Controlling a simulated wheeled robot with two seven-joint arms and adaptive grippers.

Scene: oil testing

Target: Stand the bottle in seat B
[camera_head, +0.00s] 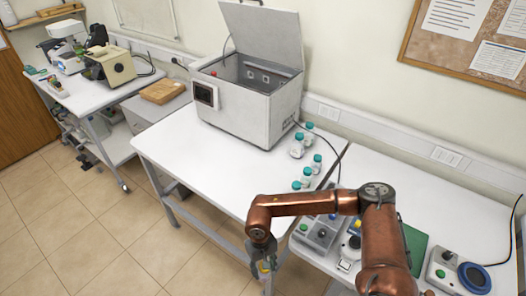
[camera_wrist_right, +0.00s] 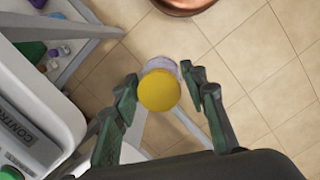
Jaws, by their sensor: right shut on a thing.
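The bottle (camera_wrist_right: 159,90) shows in the right wrist view as a round yellow cap with a pale, clear rim behind it. It sits between the two dark green fingers of my right gripper (camera_wrist_right: 165,95), which is shut on it. In the head view my right gripper (camera_head: 263,268) hangs low at the front edge of the white table, over the floor, and the bottle is hard to make out there. I cannot tell which place is seat B; no letter is readable. My left gripper is out of view.
An open-lidded grey bath (camera_head: 245,110) stands on the white table (camera_head: 190,160). Several teal-capped bottles (camera_head: 297,148) stand to its right. A grey control unit (camera_head: 316,232), a green mat (camera_head: 414,240) and a device with a blue disc (camera_head: 474,277) lie on the right bench.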

